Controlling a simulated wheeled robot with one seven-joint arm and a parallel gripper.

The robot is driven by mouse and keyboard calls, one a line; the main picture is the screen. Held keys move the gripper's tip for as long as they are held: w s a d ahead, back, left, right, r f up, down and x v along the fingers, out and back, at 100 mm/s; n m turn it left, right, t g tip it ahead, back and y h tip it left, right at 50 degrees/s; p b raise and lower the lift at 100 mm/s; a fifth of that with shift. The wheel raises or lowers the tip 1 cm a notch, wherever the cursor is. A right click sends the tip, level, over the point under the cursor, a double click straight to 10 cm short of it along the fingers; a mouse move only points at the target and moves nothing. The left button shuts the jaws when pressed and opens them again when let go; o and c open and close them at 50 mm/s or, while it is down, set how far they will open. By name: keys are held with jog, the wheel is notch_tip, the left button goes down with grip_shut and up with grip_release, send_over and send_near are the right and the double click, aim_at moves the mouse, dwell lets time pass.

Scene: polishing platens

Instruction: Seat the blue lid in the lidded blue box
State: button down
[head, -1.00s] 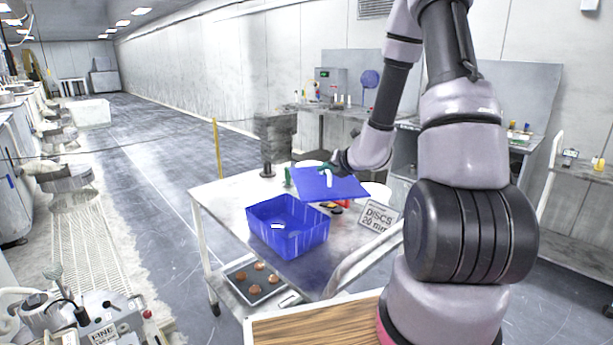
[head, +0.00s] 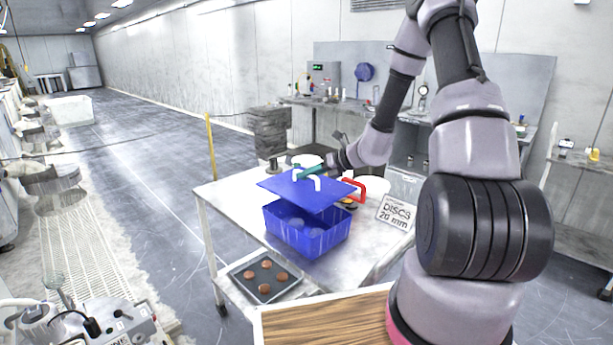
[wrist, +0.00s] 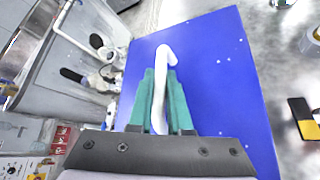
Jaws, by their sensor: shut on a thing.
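The blue lid (head: 290,187) is a flat blue plate with a white hooked handle (head: 308,177). My gripper (head: 312,171) is shut on that handle; in the wrist view its green fingers (wrist: 160,100) pinch the white handle (wrist: 163,75) from both sides, with the lid (wrist: 215,65) spread beyond them. The open blue box (head: 300,238) stands on the white table, with rounded things dimly visible inside. The lid hangs above the box, tilted and shifted to the left and back, covering part of its opening. Whether lid and rim touch is unclear.
The box stands on a white table (head: 235,200). A sign reading DISCS 20 mm (head: 396,213) and a red-handled thing (head: 354,189) are to its right. A dark stacked post (head: 270,135) stands behind. A tray of brown discs (head: 262,279) lies on the shelf below.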

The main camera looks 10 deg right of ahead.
aim_at(307, 193)
jog(key=shift+s+a, duration=0.2)
jog(key=shift+s, duration=0.1)
jog(key=shift+s+d, duration=0.1)
jog(key=shift+s, duration=0.2)
jog(key=shift+w+f, duration=0.1)
jog(key=shift+f, duration=2.75)
jog(key=shift+m+t, duration=0.3)
jog(key=shift+s, duration=0.2)
jog(key=shift+f, duration=0.95)
jog(key=c, duration=0.8)
grip_release()
jog(key=shift+o, duration=0.2)
